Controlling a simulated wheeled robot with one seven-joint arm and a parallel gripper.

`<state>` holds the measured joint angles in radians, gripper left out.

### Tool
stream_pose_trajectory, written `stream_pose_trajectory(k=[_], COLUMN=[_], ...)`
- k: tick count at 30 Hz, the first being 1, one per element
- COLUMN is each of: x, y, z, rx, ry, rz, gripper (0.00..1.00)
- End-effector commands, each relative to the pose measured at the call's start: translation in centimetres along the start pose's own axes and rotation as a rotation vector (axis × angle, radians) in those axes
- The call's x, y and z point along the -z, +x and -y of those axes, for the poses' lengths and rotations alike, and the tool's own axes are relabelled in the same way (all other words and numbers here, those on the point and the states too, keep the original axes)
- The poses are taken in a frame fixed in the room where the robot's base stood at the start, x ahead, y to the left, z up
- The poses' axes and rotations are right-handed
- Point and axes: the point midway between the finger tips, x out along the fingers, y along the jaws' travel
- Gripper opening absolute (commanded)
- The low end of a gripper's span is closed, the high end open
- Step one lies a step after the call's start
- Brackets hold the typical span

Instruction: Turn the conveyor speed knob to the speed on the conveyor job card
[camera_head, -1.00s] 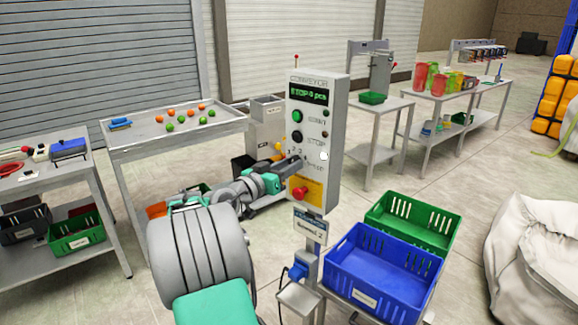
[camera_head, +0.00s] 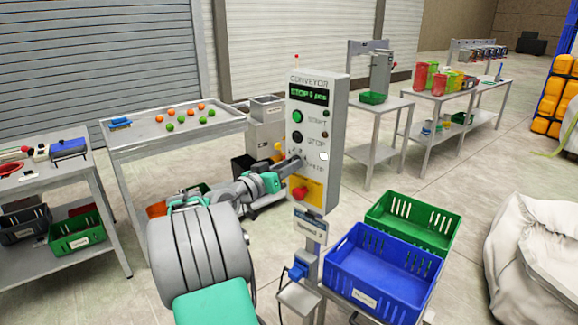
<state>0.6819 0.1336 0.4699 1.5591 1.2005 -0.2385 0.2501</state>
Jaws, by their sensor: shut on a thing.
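The conveyor control box (camera_head: 318,125) stands upright on a post in the middle of the view. Its green display (camera_head: 309,95) reads STOP and a pcs count. Below are a green start button (camera_head: 297,116) and a black stop button (camera_head: 297,137). My gripper (camera_head: 293,162) reaches in from the lower left and is shut at the speed knob, which it mostly hides. A small card (camera_head: 309,229) hangs under the box; it seems to read "Speed" and a figure too small to be sure of.
A red emergency button (camera_head: 300,194) on a yellow plate sits just below my gripper. Blue (camera_head: 345,262) and green (camera_head: 440,222) crates stand at the right of the post. A table (camera_head: 125,146) with orange and green balls is behind my arm.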

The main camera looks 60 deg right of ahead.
Motion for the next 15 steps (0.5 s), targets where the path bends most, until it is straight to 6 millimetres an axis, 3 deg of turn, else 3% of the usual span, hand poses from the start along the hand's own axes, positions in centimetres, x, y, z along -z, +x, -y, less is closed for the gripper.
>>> stream_pose_trajectory(k=[15], x=[0.19], y=[0.03], z=[-0.22], rx=[-0.003], ry=[-0.394], rz=[0.000], gripper=[0.00])
